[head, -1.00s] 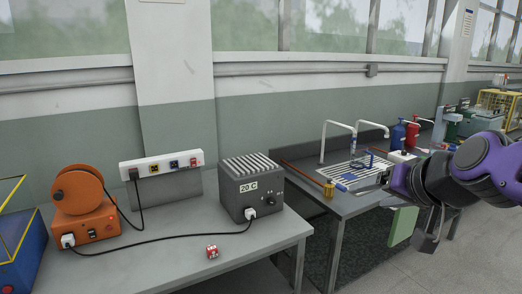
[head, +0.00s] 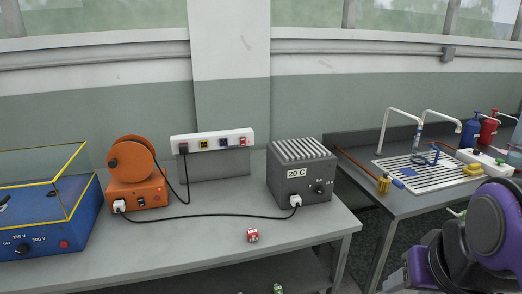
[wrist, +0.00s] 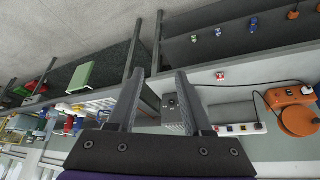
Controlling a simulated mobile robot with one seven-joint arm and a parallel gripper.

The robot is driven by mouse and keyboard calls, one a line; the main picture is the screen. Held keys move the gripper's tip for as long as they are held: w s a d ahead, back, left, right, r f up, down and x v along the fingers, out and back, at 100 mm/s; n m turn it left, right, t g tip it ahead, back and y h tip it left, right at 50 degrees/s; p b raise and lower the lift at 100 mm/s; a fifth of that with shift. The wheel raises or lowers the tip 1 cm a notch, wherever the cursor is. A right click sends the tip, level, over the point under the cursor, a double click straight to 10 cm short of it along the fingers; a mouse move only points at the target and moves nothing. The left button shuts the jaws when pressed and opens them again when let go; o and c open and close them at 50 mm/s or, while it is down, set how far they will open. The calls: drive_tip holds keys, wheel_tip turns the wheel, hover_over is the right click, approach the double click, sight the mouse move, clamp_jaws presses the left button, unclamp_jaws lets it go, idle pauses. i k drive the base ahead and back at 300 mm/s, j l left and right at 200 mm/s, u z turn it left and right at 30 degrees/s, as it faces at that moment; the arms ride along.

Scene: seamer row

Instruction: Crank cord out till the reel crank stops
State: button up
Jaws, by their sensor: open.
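The orange cord reel (head: 131,160) stands on its orange base (head: 137,194) on the left part of the bench in the head view. A dark round knob shows on the drum's face; I cannot make out a crank handle clearly. A black cord (head: 200,215) runs from a white plug at the base to the grey 20 C box (head: 303,178). Another cord goes up to the white socket strip (head: 213,141). In the wrist view the reel (wrist: 298,118) is at the far right. My gripper (wrist: 158,75) is open and empty there, well away from the reel.
A blue case with a yellow-edged clear cover (head: 45,215) sits left of the reel. A small red and white block (head: 252,235) lies near the bench's front edge. A sink bench with a drying rack (head: 420,168) and taps is at right.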

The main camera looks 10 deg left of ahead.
sight(129, 159)
drive_tip(key=u, duration=1.3)
drive_tip(key=i+j+u, duration=0.3)
drive_tip(key=i+j, duration=0.3)
drive_tip(key=k+l+u, duration=0.1)
drive_tip(key=l, duration=0.15)
drive_tip(key=k+l, duration=0.1)
drive_tip(key=l, duration=0.15)
drive_tip(key=i+j+z, duration=0.2)
drive_tip(key=j, duration=0.3)
drive_tip(key=i, duration=0.05)
